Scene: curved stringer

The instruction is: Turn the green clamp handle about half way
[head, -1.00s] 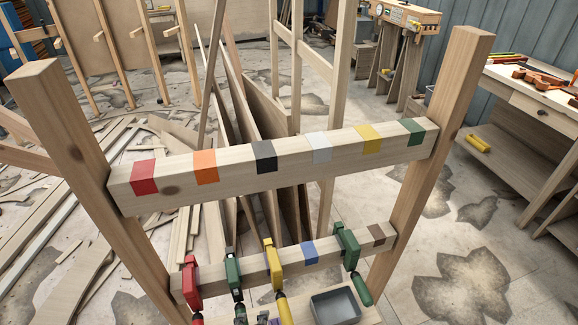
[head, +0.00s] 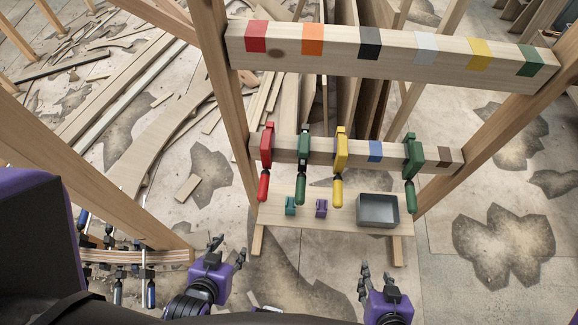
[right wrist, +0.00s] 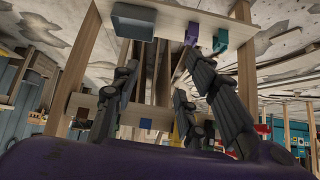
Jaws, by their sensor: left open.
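Two green clamps sit on the lower rail (head: 277,151) in the head view. One green clamp (head: 304,145) is between the red clamp (head: 267,145) and the yellow clamp (head: 341,150), its green handle (head: 301,190) hanging down. The other green clamp (head: 414,149) is near the right post, its green handle (head: 410,196) also hanging down. My left gripper (head: 228,252) is open and empty, low and left of the clamps. My right gripper (head: 376,274) is open and empty below the shelf, apart from every clamp. Its spread fingers also show in the right wrist view (right wrist: 158,78).
A shelf (head: 340,212) below the clamps bears a grey tray (head: 378,211), a teal block (head: 290,206) and a purple block (head: 321,208). The upper rail (head: 390,57) has coloured marks. A curved piece with several clamps (head: 150,258) is at the lower left.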

